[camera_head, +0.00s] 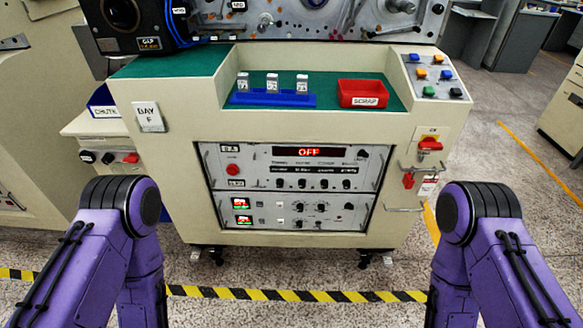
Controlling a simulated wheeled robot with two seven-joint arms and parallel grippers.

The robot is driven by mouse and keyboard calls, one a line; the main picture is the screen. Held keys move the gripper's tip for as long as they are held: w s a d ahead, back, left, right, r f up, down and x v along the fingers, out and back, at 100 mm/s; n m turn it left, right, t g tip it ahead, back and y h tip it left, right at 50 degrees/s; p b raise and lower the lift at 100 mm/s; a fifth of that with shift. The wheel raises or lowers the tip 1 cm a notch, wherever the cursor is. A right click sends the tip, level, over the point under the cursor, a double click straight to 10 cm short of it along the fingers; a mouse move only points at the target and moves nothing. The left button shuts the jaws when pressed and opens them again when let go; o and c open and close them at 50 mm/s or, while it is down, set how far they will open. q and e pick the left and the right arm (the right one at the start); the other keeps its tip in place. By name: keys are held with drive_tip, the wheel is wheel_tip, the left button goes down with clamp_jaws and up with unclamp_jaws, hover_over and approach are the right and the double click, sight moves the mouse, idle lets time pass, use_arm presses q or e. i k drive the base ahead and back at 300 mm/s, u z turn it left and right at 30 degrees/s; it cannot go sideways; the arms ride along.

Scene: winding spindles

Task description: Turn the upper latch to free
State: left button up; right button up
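No part is plainly readable as the upper latch. A red rotary handle (430,144) sits on a plate at the right of the cream cabinet front, under a small label that seems to read ON. A smaller red piece (408,181) hangs below it beside a metal bracket and a tag. The spindle machine's panel (315,18) at the top is cut off by the picture edge. My two purple arms show at the lower left and lower right, but neither gripper is in view.
The green bench top holds a blue rack (273,100) with several white labelled pieces and a red SCRAP tray (362,93). A button panel (434,76) is at right. A rack unit (298,166) reads OFF.

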sight(362, 153)
drive_tip(key=z, duration=0.4)
drive_tip(key=k, duration=0.5)
drive_tip(key=z, duration=1.3)
drive_tip(key=i, duration=0.95)
drive_tip(key=u, duration=0.9)
drive_tip(key=i, duration=0.35)
drive_tip(key=u, duration=0.25)
